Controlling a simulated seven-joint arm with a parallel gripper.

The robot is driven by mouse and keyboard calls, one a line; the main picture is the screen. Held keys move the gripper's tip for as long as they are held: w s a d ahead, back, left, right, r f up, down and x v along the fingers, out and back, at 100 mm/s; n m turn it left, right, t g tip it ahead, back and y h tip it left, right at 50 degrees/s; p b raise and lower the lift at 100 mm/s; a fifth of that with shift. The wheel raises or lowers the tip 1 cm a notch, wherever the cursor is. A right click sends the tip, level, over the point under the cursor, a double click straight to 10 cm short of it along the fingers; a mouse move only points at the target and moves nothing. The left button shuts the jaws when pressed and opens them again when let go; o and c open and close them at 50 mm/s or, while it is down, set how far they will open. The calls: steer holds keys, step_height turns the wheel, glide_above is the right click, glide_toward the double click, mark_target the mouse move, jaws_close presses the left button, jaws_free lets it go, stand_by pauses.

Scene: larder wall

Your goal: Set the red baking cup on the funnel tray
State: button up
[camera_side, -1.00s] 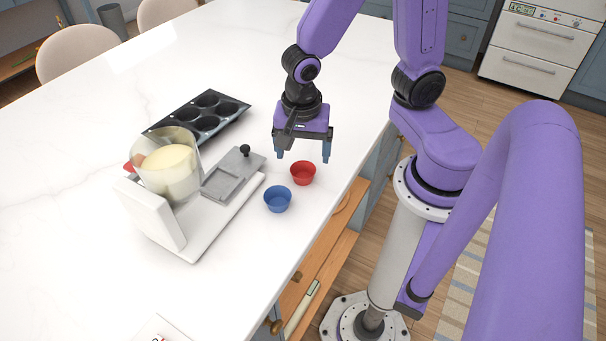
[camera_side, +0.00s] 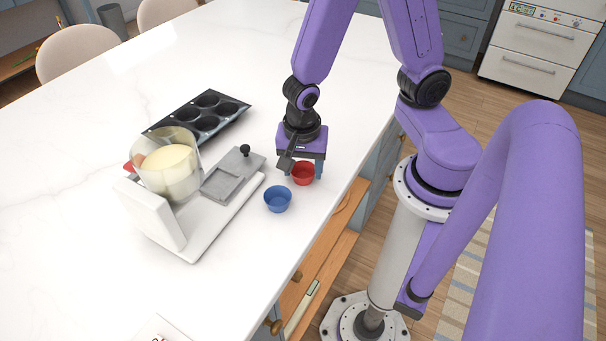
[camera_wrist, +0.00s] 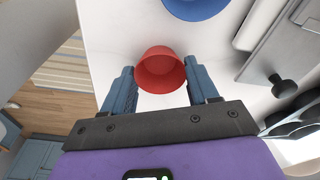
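The red baking cup (camera_side: 303,174) stands upright on the white counter, near its right edge. My gripper (camera_side: 304,169) is low over the cup, fingers pointing down. In the wrist view the red cup (camera_wrist: 160,72) sits between the two spread blue fingers (camera_wrist: 160,82), one on each side; they do not look closed on it. A grey tray with a square recess (camera_side: 222,183), which appears to be the funnel tray, lies on the white appliance, left of the cup. A grey plate with a black knob (camera_side: 241,160) adjoins it.
A blue baking cup (camera_side: 277,199) stands close in front of the red one. The white appliance (camera_side: 160,217) carries a clear bowl with pale contents (camera_side: 168,170). A dark muffin tin (camera_side: 205,118) lies behind. An open wooden drawer (camera_side: 318,272) juts below the counter edge.

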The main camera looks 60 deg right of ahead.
steer(key=shift+c, duration=0.9)
steer(key=shift+r, duration=0.1)
steer(key=shift+r, duration=0.8)
steer(key=s+d+r, duration=0.3)
steer(key=s+r, duration=0.8)
steer(key=s, duration=0.2)
steer(key=shift+s, duration=0.35)
steer(key=shift+r, duration=0.15)
